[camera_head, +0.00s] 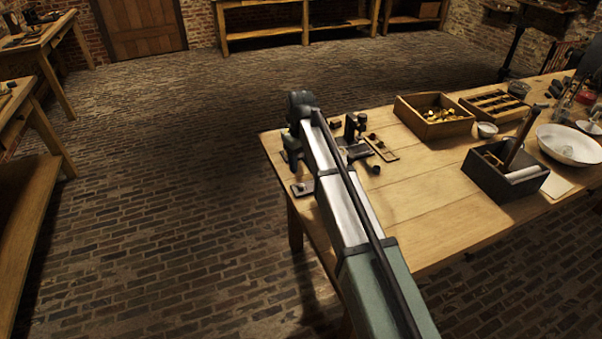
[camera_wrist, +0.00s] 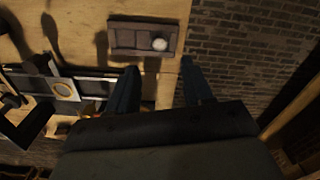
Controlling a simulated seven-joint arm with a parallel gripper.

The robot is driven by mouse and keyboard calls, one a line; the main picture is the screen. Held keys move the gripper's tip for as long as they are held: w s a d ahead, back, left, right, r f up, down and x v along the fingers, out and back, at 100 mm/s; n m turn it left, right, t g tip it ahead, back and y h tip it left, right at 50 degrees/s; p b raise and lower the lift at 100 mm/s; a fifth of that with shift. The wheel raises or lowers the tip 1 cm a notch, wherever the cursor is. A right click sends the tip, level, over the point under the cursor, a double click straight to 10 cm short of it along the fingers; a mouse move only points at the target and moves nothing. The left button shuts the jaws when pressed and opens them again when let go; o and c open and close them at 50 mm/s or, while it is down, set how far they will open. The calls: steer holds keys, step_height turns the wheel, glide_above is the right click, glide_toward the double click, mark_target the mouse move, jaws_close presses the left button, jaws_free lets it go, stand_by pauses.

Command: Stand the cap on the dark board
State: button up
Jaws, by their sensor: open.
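In the wrist view my gripper (camera_wrist: 158,78) is open, its two dark fingers apart, with only bare table visible between the tips. A dark rectangular board (camera_wrist: 128,36) lies on the table beyond the fingertips, near the table's edge. A small pale round piece (camera_wrist: 160,44) rests on its right part; I cannot tell whether this is the cap. A dark board with a pale spot shows in the head view (camera_head: 302,189) at the table's left edge, left of my arm.
Dark fixtures (camera_head: 352,127) and a small dark cylinder (camera_head: 376,169) stand right of my arm. A wooden box of brass pieces (camera_head: 434,130), a slotted tray, a dark open box (camera_head: 478,180) and a white basin (camera_head: 568,145) lie farther right. The table's front middle is clear.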

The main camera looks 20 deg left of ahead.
steer(key=shift+r, duration=1.9)
